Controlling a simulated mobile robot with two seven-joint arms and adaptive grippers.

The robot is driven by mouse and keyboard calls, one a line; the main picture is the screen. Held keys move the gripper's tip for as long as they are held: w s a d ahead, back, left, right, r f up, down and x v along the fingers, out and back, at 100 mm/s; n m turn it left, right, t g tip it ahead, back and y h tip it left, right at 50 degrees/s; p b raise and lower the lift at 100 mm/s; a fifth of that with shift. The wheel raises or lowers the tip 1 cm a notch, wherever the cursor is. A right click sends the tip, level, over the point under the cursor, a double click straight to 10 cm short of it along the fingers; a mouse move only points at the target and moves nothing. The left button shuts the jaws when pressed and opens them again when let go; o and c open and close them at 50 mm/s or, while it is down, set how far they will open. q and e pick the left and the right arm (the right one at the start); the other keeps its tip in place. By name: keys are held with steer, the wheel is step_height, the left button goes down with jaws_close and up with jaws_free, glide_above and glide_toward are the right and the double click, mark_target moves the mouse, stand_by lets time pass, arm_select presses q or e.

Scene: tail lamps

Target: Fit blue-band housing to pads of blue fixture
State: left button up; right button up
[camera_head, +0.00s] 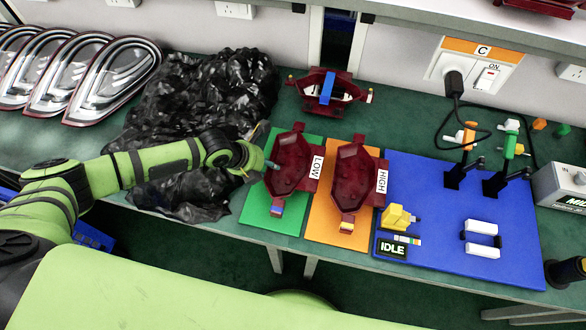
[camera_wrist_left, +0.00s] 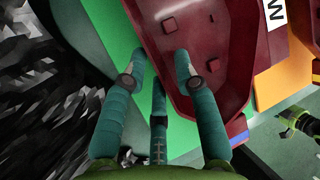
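The blue-band housing (camera_head: 327,88) is dark red with a blue strip across its middle and lies at the back of the bench. The blue fixture (camera_head: 425,185) is a flat blue board at the right, with white pads (camera_head: 482,227) near its front. My left gripper (camera_head: 270,167) is at the left edge of the dark red LOW housing (camera_head: 291,165) on the green mat. In the left wrist view its fingers (camera_wrist_left: 157,60) are spread and the wall of the LOW housing (camera_wrist_left: 205,70) lies between the tips; contact is unclear.
A HIGH housing (camera_head: 357,178) sits on an orange mat (camera_head: 325,228). Upright toggle clamps (camera_head: 461,165) stand at the fixture's back right. A yellow device (camera_head: 398,217) and an IDLE display (camera_head: 393,249) are at its front left. Crumpled black plastic (camera_head: 200,110) and tail lamps (camera_head: 110,80) fill the left.

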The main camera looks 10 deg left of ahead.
arm_select(q)
jaws_close()
steer(key=shift+r, duration=0.1)
steer(key=shift+w+r, duration=0.1)
steer(key=shift+r, duration=0.3)
steer(key=r, duration=0.1)
steer(key=d+r+b, duration=0.1)
steer(key=r, duration=0.1)
steer(key=shift+r+b, duration=0.25)
steer(key=shift+b, duration=0.05)
steer(key=d+r+b, duration=0.1)
steer(key=d+r, duration=0.2)
steer(key=d, duration=0.2)
steer(key=s+d+r+b, duration=0.1)
steer(key=d+r, duration=0.2)
steer(key=d, duration=0.3)
steer(key=shift+r, duration=0.3)
